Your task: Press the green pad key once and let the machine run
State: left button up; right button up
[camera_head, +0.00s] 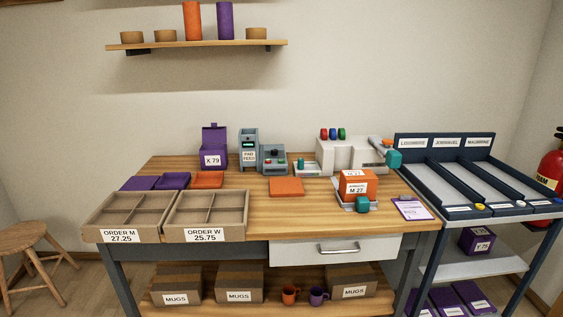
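A white machine (350,156) stands at the back right of the wooden table. Three round coloured pieces sit in a row on its top: red (324,134), blue (333,134) and green (342,134). The green one is at the right end of the row. Whether any is pressed is too small to tell. A teal part (394,159) shows at the machine's right end. A small grey control box (273,159) with small coloured buttons stands to its left, beside a grey box marked PAD FEED (249,151). Neither of my grippers is in view.
An orange box marked M 27 (357,187) sits in front of the machine, with a teal block (362,204) before it. A clipboard (412,208) lies at right. Compartment trays (124,218) (205,218) fill the left front. The middle front of the table (300,220) is clear.

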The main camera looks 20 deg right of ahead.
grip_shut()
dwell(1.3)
